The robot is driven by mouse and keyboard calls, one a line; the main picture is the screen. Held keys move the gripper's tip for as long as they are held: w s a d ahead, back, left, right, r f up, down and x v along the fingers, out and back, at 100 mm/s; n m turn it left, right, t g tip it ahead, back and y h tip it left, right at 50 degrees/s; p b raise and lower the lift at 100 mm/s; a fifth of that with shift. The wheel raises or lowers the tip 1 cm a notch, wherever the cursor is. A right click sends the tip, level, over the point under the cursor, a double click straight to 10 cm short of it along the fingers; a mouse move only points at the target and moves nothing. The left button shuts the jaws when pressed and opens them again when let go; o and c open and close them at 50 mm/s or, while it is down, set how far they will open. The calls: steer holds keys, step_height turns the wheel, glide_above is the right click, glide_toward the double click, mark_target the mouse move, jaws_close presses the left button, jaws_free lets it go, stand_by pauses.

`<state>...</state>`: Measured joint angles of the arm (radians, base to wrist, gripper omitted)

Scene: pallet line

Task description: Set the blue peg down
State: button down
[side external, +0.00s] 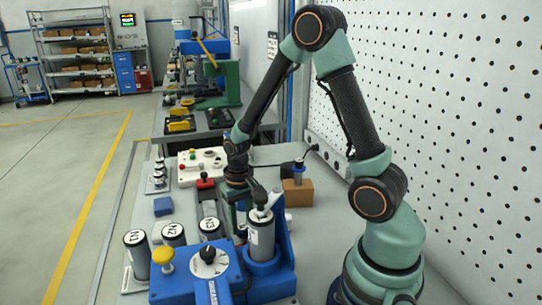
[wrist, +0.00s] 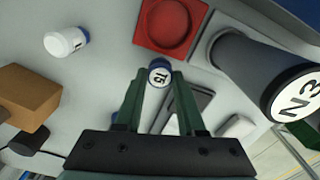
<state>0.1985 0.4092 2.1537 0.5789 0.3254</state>
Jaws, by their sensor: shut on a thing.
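In the wrist view the blue peg (wrist: 159,73) shows its white end, marked 15, with a blue rim. It sits between the green fingertips of my gripper (wrist: 160,80), which is shut on it. A red square holder (wrist: 138,36) with a round recess lies just beyond the peg. The peg appears apart from it, but its height above the surface is unclear. In the side view my gripper (side external: 240,212) points down behind the blue fixture and the grey canister. The peg cannot be made out there.
A dark cylinder marked N3 (wrist: 232,55) stands close on the right in the wrist view; it also shows in the side view (side external: 211,236). A white-and-blue container (wrist: 65,42) and a brown box (wrist: 28,98) lie left. The blue fixture (side external: 185,283) and grey canister (side external: 262,240) stand near my gripper.

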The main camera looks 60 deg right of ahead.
steer(key=c, duration=0.5)
jaws_free()
steer(key=shift+f, duration=0.1)
step_height(320, 180, up, 11)
step_height(320, 180, up, 7)
steer(key=n+t, duration=0.3)
glide_above(242, 226)
steer(key=s+a, duration=0.2)
steer(key=a, duration=0.2)
steer(key=s+a+r+n+t, duration=0.2)
steer(key=s+r, duration=0.1)
steer(key=shift+s+a+r+n, duration=0.1)
steer(key=shift+s+a+n, duration=0.05)
steer(key=shift+a+n, duration=0.15)
steer(key=shift+s+a+r+t, duration=0.15)
steer(key=shift+s+t, duration=0.1)
steer(key=shift+t, duration=0.05)
steer(key=shift+c, duration=0.9)
